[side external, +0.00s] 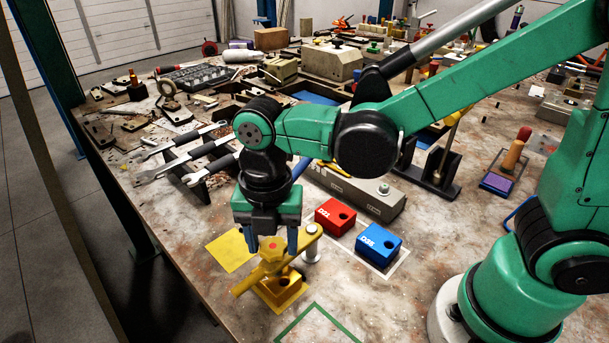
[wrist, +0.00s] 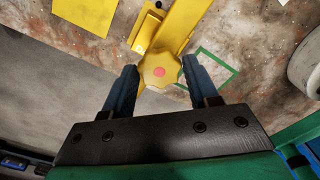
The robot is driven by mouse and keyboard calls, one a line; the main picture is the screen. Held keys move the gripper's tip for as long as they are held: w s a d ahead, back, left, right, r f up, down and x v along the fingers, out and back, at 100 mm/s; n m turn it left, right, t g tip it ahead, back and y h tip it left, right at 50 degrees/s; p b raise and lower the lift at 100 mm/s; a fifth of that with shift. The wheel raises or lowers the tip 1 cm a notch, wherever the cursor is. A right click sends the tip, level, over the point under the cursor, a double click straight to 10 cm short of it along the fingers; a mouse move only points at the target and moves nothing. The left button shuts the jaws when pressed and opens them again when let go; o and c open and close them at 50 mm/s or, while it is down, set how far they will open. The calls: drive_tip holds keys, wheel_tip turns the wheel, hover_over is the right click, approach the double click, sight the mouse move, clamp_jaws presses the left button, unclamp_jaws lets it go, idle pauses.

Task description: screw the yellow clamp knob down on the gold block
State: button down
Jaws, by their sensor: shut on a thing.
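The yellow clamp knob (side external: 271,247), lobed with a red centre, sits on a yellow clamp bar (side external: 306,240) above the gold block (side external: 286,292). In the wrist view the knob (wrist: 158,72) lies between the tips of my gripper (wrist: 160,76), one blue finger on each side. My gripper (side external: 272,240) points down and is shut on the knob. The bar (wrist: 181,24) runs out from under the knob, and the bar's far end is over a silver post (side external: 311,252). The bar and knob hide part of the block's top. The thread under the knob cannot be seen.
A yellow square (side external: 229,253) and a green outlined square (side external: 290,325) lie flat on the table nearby. A red block (side external: 335,217) and a blue block (side external: 378,245) stand to the right. Wrenches lie on a dark rack (side external: 185,160) behind left. The table's left edge is close.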

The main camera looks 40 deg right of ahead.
sight(273, 246)
drive_tip(key=shift+m, duration=1.2)
drive_tip(key=c, duration=1.5)
unclamp_jaws()
drive_tip(key=m, duration=0.4)
drive_tip(key=shift+m, duration=0.8)
clamp_jaws()
drive_tip(key=m, duration=0.5)
drive_tip(key=shift+m, duration=0.4)
drive_tip(key=o, duration=1.2)
unclamp_jaws()
drive_tip(key=shift+r, duration=3.5)
